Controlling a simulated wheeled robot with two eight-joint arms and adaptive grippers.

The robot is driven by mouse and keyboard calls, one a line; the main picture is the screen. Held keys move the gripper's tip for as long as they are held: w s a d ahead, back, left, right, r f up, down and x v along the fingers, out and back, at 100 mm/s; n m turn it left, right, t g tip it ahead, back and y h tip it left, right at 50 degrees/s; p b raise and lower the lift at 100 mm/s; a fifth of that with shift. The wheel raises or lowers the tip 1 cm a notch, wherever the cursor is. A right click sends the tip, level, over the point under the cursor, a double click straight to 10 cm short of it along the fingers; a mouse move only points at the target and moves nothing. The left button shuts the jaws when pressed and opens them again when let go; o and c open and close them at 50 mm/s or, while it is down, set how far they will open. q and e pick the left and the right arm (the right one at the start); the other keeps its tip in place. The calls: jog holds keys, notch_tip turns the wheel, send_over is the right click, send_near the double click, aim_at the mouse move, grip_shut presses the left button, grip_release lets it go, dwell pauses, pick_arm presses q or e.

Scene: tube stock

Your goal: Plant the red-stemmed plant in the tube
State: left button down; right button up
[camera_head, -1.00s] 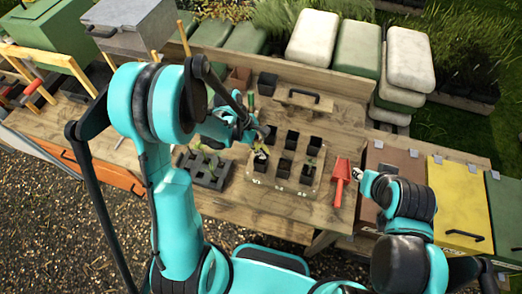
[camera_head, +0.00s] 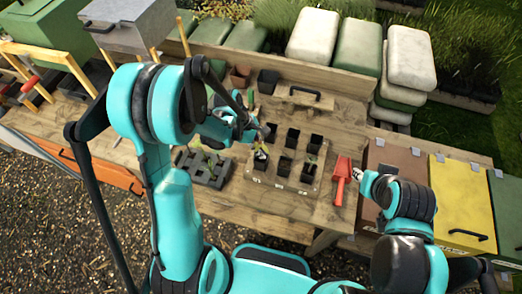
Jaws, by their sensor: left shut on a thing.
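My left gripper (camera_head: 264,133) is shut over the left part of the wooden rack (camera_head: 256,181); what it holds is too small to make out. Just below it, a small leafy plant (camera_head: 261,153) shows at the mouth of a black tube (camera_head: 261,162). I cannot tell whether the gripper is on this plant, or whether its stem is red. Several other black square tubes (camera_head: 286,166) stand in the rack. Small green seedlings (camera_head: 207,160) show in a dark tray (camera_head: 212,179) left of the rack. My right gripper (camera_head: 358,174) is right of the rack, its fingers too small to read.
A red trowel (camera_head: 341,180) lies between the rack and my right gripper. A wooden block with a dark handle (camera_head: 304,94) and dark pots (camera_head: 268,82) stand behind the rack. Brown (camera_head: 392,160) and yellow (camera_head: 455,195) boxes stand to the right. The front bench strip (camera_head: 270,213) is clear.

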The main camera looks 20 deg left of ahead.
pick_arm(q)
jog(key=shift+f+b, duration=0.75)
jog(key=shift+b, duration=0.45)
dwell(1.5)
dwell(0.5)
jog(key=c, duration=1.6)
grip_release()
jog(key=c, duration=0.5)
jog(key=shift+o, duration=0.2)
jog(key=shift+r, duration=0.1)
jog(key=shift+r+p, duration=3)
jog(key=shift+r, duration=1.45)
